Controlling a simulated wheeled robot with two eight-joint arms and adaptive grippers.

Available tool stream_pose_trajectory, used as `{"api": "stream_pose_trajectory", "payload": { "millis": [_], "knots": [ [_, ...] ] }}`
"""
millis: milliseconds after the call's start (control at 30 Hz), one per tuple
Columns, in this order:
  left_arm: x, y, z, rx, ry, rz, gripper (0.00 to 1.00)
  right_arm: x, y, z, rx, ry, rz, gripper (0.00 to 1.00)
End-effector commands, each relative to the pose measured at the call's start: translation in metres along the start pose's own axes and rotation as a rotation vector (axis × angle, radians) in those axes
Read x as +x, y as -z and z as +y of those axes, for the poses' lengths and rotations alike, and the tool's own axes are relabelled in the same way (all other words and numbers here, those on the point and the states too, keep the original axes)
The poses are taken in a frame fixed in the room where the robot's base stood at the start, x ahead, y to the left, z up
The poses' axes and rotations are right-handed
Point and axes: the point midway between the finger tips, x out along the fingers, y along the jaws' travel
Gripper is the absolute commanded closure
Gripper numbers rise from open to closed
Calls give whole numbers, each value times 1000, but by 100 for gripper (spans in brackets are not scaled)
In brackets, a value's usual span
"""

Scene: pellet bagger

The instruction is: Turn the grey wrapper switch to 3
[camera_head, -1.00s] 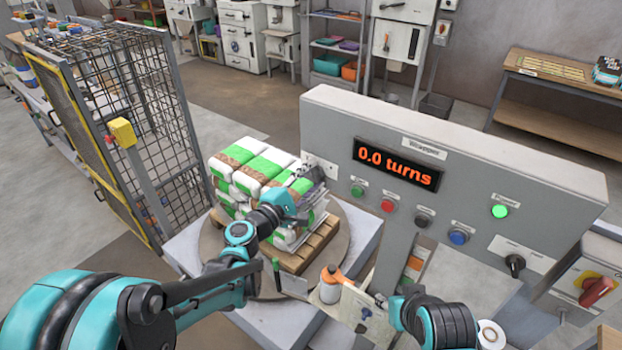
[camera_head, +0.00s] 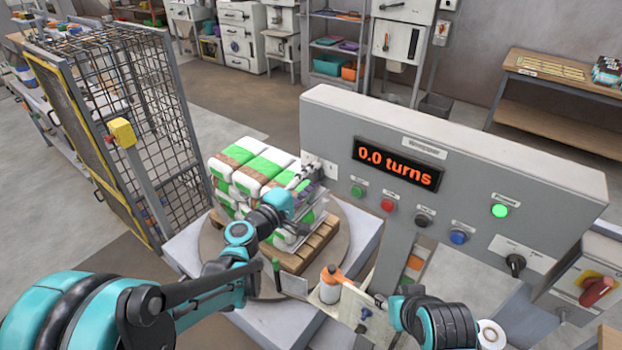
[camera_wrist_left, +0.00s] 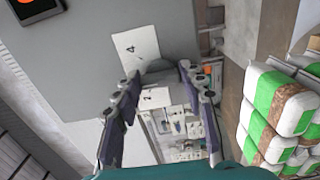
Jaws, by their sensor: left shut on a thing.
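My left gripper (camera_head: 311,174) is at the left end of the grey wrapper panel (camera_head: 450,150), beside the wrapped stack. In the left wrist view its two fingers (camera_wrist_left: 160,74) are on either side of a small grey switch knob (camera_wrist_left: 159,67) and shut on it. White label pieces marked 4 (camera_wrist_left: 130,48) and 2 (camera_wrist_left: 152,97) show beside the knob. The fingers partly cover it, so its exact setting cannot be read. The panel display (camera_head: 398,164) reads 0.0 turns. My right arm comes in at the lower right; its finger state is unclear.
A pallet stack of green and white bags (camera_head: 245,170) stands on the turntable (camera_head: 345,240), close by my left gripper. The panel front carries several push buttons, a lit green lamp (camera_head: 499,211) and a black rotary switch (camera_head: 515,264). A mesh fence (camera_head: 150,130) stands at left.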

Motion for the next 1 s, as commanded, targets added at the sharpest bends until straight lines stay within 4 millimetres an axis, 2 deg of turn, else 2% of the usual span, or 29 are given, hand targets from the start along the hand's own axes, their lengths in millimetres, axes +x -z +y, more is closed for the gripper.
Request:
{"api": "stream_pose_trajectory", "payload": {
  "millis": [200,233,300,667,767,1000],
  "knots": [
    [0,-1,-1,0,1,-2,88,0,0,0,0,0,0,60],
    [0,-1,-1,0,1,-2,51,0,0,0,0,0,0,60],
    [0,-1,-1,0,1,-2,38,0,0,0,0,0,0,60],
    [-5,0,0,-1,0,0,38,0,0,0,0,0,0,60],
    [-17,1,0,-1,0,2,38,0,0,0,0,0,0,60],
    [-70,1,0,-1,0,3,38,0,0,0,0,0,0,60]
  ]
}}
